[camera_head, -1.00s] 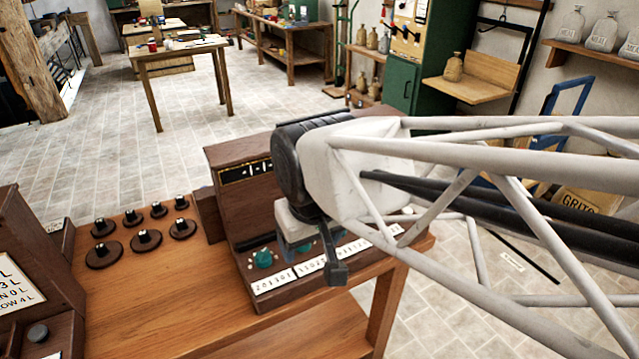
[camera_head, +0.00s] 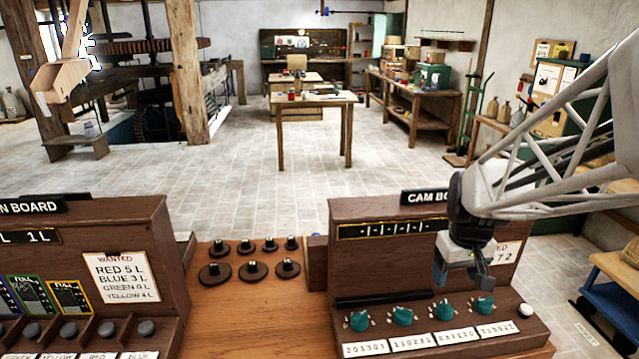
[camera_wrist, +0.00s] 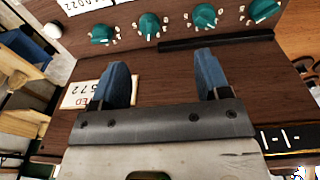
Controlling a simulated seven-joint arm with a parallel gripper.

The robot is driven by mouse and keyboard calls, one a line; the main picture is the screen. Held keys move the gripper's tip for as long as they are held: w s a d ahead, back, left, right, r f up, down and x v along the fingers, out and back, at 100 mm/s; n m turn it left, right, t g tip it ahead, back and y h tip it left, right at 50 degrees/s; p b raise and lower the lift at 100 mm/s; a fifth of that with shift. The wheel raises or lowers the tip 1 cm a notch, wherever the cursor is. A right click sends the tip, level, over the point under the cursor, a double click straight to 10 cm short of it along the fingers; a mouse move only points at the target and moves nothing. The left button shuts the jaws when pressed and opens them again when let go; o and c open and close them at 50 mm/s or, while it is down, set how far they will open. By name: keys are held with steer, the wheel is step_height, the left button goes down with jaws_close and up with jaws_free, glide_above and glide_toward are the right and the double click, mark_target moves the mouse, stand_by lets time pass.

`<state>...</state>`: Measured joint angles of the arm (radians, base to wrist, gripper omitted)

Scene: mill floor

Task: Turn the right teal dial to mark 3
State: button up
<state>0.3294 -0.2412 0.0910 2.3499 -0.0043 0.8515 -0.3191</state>
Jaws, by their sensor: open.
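The cam board (camera_head: 395,270) is a dark wooden console with a row of teal dials, each with small pale marks around it. The right teal dial (camera_head: 484,305) is at the row's right end; in the upside-down wrist view it is the leftmost dial (camera_wrist: 104,34). Its mark numbers are too small to read. My gripper (camera_head: 460,277) is open and empty, above and behind the right-hand dials, in front of the board's upright panel. In the wrist view its blue fingers (camera_wrist: 163,68) are wide apart and touch no dial. It partly covers a white card (camera_head: 506,252) ending in 72.
White number strips (camera_head: 413,342) lie below the dials. A white button (camera_head: 525,310) is just right of the right dial. A black bar (camera_head: 388,298) lies behind the left dials. Several black weights (camera_head: 254,271) stand on the bench to the left. Another wooden board (camera_head: 140,235) stands further left.

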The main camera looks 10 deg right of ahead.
steer(key=g, duration=0.1)
glide_above(486, 300)
step_height(486, 300, down, 8)
steer(key=shift+d+r, duration=0.1)
steer(key=shift+r, duration=0.05)
steer(key=shift+f, duration=3.9)
steer(key=c, duration=0.9)
steer(key=shift+c, duration=0.2)
